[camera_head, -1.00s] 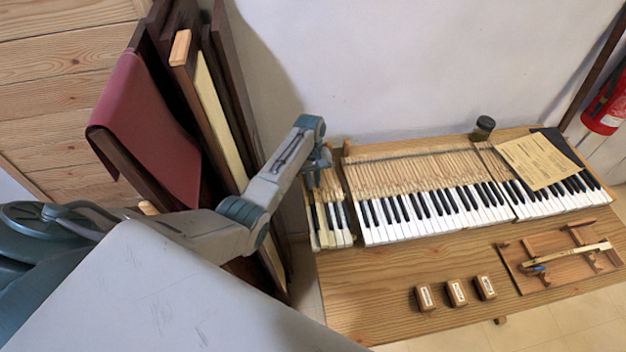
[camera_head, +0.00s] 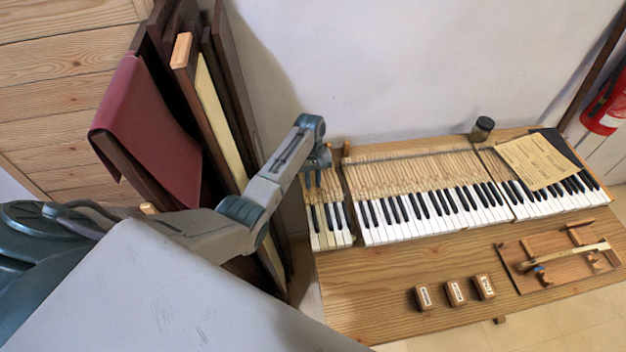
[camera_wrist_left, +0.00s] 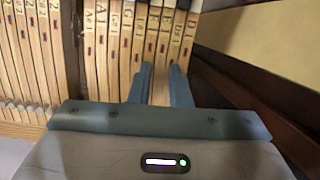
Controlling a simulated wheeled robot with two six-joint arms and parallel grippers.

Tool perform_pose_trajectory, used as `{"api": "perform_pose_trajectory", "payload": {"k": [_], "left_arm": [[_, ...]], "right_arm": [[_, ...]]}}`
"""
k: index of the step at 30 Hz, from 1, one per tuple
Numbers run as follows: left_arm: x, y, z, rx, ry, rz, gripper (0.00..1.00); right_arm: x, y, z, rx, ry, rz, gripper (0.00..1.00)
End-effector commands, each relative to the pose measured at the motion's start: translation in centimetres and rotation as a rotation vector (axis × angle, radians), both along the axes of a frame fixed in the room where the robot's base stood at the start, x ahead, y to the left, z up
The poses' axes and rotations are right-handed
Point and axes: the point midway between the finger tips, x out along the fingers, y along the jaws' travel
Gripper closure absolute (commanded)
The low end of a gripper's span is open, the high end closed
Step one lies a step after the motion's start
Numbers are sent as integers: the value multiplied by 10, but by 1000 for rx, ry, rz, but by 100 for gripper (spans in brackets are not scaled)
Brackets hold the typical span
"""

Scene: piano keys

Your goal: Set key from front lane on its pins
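My left gripper (camera_head: 318,180) is over the short group of keys (camera_head: 332,222) at the left end of the keyboard. In the left wrist view its two fingers (camera_wrist_left: 161,72) stand apart, tips just above the wooden key shafts. A pale key shaft (camera_wrist_left: 161,85) shows between them; I see no clear grip on it. The neighbouring shafts carry letter marks such as G1 and D1. In the head view the white and dark key fronts lie side by side. The pins under the keys are hidden. My right gripper is not in view.
A wooden stand (camera_head: 536,276) with a pale stick across it is at the table's right. Small labelled wooden blocks (camera_head: 455,292) stand at the front. A paper sheet (camera_head: 540,160) covers some right keys. Dark boards (camera_head: 228,90) lean left of the table.

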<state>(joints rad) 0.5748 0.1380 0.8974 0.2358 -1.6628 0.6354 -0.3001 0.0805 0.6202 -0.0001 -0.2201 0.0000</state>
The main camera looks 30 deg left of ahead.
Motion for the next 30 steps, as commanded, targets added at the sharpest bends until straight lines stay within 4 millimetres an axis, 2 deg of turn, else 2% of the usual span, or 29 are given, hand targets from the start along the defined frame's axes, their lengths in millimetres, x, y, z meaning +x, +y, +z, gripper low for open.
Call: {"api": "perform_pose_trajectory", "payload": {"k": [7, 16, 20, 30], "left_arm": [[0, 0, 15, 0, 0, 0, 83], [0, 0, 15, 0, 0, 0, 83], [0, 0, 15, 0, 0, 0, 57], [0, 0, 17, 1, -1, 0, 57]], "right_arm": [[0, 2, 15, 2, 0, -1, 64], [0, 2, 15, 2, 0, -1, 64], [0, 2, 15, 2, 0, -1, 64], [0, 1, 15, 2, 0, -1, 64]]}}
